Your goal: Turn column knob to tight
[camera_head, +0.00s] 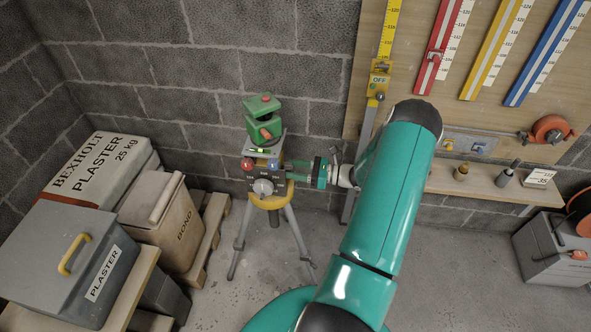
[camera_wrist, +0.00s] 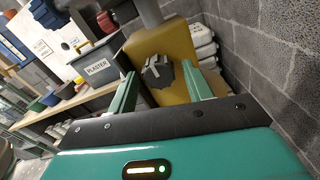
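A tripod (camera_head: 272,205) with a yellow head stands against the block wall. A round grey knob (camera_head: 263,187) is on its dark front plate, with small lettering around it that I cannot read. In the wrist view a dark lobed knob (camera_wrist: 158,72) with a pale bar sits on a yellow block (camera_wrist: 176,45). I cannot tell for certain which knob is the column knob. My gripper (camera_head: 291,172) comes at the yellow head from the right. Its fingers (camera_wrist: 160,84) are open, one on each side of the lobed knob, with gaps showing. Any finger contact is not visible.
Plaster bags (camera_head: 95,165) and bins (camera_head: 60,255) crowd the left. A board with coloured rulers (camera_head: 433,60) and a shelf (camera_head: 480,187) are at right.

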